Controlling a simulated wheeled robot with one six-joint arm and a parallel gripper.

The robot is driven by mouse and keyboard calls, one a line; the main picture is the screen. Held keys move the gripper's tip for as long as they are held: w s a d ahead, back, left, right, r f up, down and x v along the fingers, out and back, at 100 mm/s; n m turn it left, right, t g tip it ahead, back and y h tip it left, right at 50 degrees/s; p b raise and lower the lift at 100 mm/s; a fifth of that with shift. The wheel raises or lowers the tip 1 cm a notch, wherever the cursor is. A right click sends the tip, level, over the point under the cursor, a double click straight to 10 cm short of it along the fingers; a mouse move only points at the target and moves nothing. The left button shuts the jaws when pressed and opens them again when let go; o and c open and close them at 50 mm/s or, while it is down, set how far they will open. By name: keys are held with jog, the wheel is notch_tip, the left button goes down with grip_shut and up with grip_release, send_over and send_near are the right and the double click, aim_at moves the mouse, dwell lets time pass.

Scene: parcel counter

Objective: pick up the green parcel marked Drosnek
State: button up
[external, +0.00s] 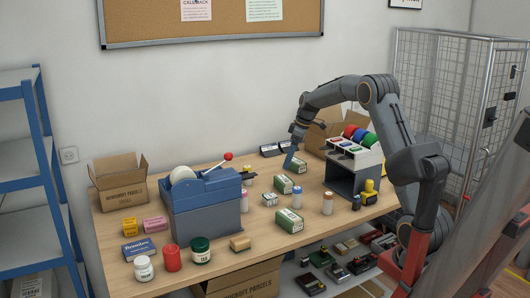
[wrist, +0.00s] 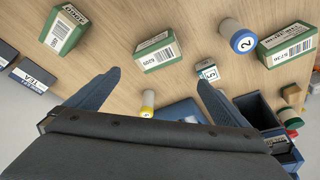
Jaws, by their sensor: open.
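Several green-and-white parcels lie on the counter. In the external view one is below my gripper (external: 283,185), one behind it (external: 296,165), one nearer the front (external: 289,220), and a small one (external: 270,200) lies between. In the wrist view one green parcel (wrist: 157,53) is ahead between the fingers, with others at the upper left (wrist: 63,30) and right (wrist: 287,46). I cannot read the name Drosnek on any of them. My gripper (external: 289,164) is open and empty above the counter, pointing down; its two fingers (wrist: 157,82) are spread in the wrist view.
A blue-grey tape dispenser (external: 205,200) stands left of the parcels. A rack with coloured rolls (external: 352,165) stands to the right. Bottles (external: 297,198) stand among the parcels. An open carton (external: 118,182) and jars (external: 201,250) are at left. Bare wood (external: 325,225) shows at the front.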

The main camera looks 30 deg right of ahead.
jog(key=s+a+r+n+g+p, duration=0.1)
jog(key=s+a+n+p, duration=0.25)
jog(key=s+a, duration=0.5)
jog(key=n+g+y+p, duration=0.2)
jog(key=n, duration=0.4)
send_over(290, 215)
jog(key=d, duration=0.2)
jog(key=f, duration=0.4)
jog(key=shift+w+d+f, duration=0.15)
jog(key=shift+w+f, duration=0.1)
jog(key=shift+f, duration=0.7)
jog(key=shift+d+p+x, duration=0.2)
jog(key=shift+p+x, duration=0.7)
jog(key=shift+x, duration=1)
jog(key=shift+d+p+x, duration=0.2)
jog(key=shift+p+x, duration=0.65)
jog(key=shift+x, duration=1)
jog(key=shift+w+f, duration=0.1)
jog(key=shift+f, duration=0.05)
jog(key=c, duration=1.3)
